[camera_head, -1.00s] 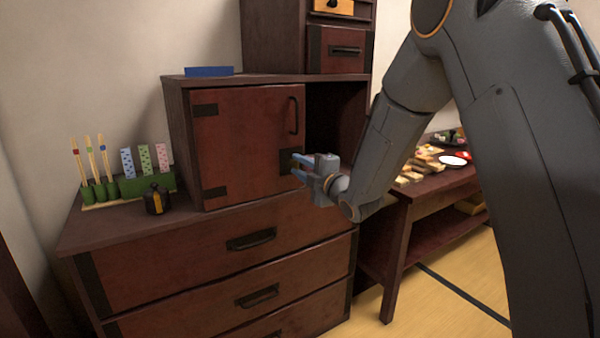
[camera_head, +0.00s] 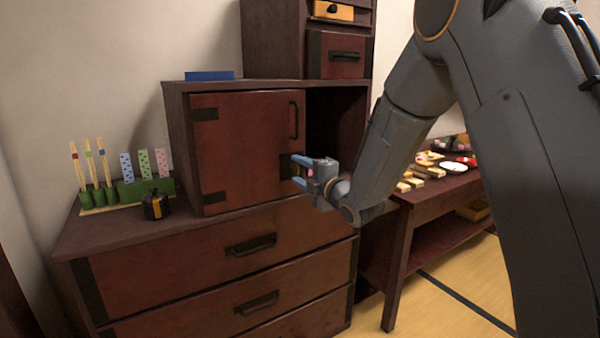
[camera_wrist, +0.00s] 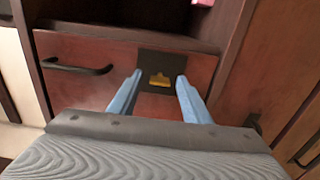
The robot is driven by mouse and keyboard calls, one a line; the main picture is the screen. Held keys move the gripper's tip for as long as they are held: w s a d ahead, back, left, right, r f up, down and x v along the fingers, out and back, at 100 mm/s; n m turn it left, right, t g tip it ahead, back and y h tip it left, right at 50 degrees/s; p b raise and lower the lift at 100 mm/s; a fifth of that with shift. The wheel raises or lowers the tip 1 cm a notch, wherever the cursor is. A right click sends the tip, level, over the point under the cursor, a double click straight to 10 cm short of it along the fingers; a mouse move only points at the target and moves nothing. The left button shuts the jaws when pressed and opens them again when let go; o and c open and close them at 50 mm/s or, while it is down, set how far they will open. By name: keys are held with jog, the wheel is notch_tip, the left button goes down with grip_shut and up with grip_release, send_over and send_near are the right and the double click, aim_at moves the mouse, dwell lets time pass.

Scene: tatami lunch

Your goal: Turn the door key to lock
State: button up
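The cabinet door (camera_head: 240,135) is reddish brown, with a black bar handle (camera_head: 293,120) near its right edge. A dark lock plate (camera_head: 286,166) sits low at that same edge. In the wrist view the plate (camera_wrist: 155,60) carries a small yellow key (camera_wrist: 159,81). My gripper (camera_head: 294,170) is in front of the plate, its blue fingers open. In the wrist view the gripper (camera_wrist: 159,76) has one finger on each side of the key, apart from it. I cannot tell how deep the fingertips reach. In the head view the key is not clearly visible.
Right of the door is a dark open compartment (camera_head: 335,120). Drawers (camera_head: 220,250) lie below. Left on the chest top stand a green holder (camera_head: 150,187) and a small black pot (camera_head: 155,205). A low table (camera_head: 440,190) with food is behind my arm.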

jog(key=shift+s, duration=0.1)
jog(key=v, duration=0.7)
jog(key=shift+s+d, duration=0.25)
